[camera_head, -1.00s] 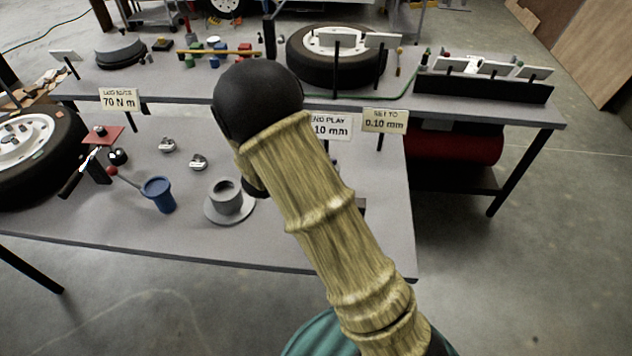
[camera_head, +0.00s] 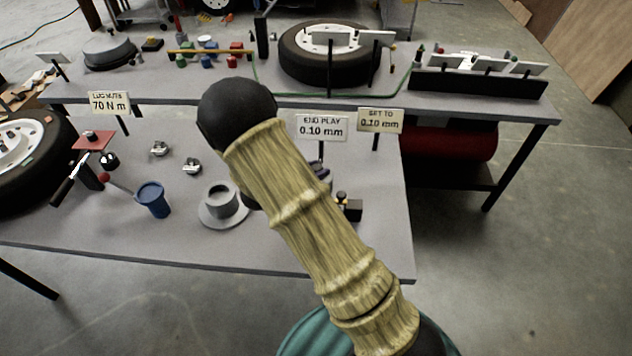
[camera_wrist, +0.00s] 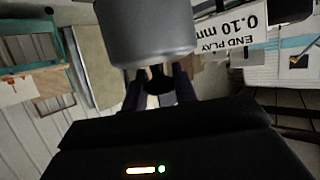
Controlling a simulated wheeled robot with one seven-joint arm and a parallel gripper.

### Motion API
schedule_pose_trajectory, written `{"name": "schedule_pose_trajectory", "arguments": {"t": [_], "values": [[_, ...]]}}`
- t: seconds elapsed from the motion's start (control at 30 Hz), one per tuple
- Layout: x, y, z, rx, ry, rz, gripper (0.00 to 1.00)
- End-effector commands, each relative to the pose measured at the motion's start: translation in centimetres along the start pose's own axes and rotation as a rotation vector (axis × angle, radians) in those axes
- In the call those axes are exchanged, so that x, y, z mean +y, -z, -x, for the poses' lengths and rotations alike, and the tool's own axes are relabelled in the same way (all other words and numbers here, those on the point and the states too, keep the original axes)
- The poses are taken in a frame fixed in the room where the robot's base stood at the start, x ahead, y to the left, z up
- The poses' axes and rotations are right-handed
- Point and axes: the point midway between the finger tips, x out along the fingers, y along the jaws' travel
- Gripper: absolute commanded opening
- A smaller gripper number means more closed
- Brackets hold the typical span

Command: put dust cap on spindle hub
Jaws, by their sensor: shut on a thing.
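The spindle hub, a grey upright cylinder on a round flange (camera_head: 206,217), stands on the near bench. Its top shows a dark opening in the head view. In the wrist view a smooth grey cylinder, which I take to be the dust cap (camera_wrist: 150,38), sits at the fingertips of my gripper (camera_wrist: 160,82). The two dark fingers are closed at its near end, and a small dark part shows between them. In the head view my arm hides most of the gripper and the cap, so I cannot tell their exact distance from the hub.
A blue cup (camera_head: 153,200) stands left of the hub, with small metal parts (camera_head: 191,166) behind. A wheel (camera_head: 25,145) lies at the far left. The END PLAY sign (camera_head: 322,128) and small dark items (camera_head: 350,208) are right of my arm. The bench front strip is clear.

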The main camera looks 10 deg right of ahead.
Motion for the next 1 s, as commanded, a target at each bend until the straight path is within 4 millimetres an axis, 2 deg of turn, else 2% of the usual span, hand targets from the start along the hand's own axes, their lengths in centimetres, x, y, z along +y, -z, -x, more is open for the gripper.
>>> {"name": "schedule_pose_trajectory", "arguments": {"t": [0.4, 0.73, 1.0], "values": [[0.0, -0.7, -0.4, 0.001, -0.001, -0.001, 0.02], [0.0, -4.1, -1.8, 0.001, -0.001, 0.000, 0.02], [-0.1, -4.4, -1.8, 0.001, 0.002, -0.002, 0.02]]}}
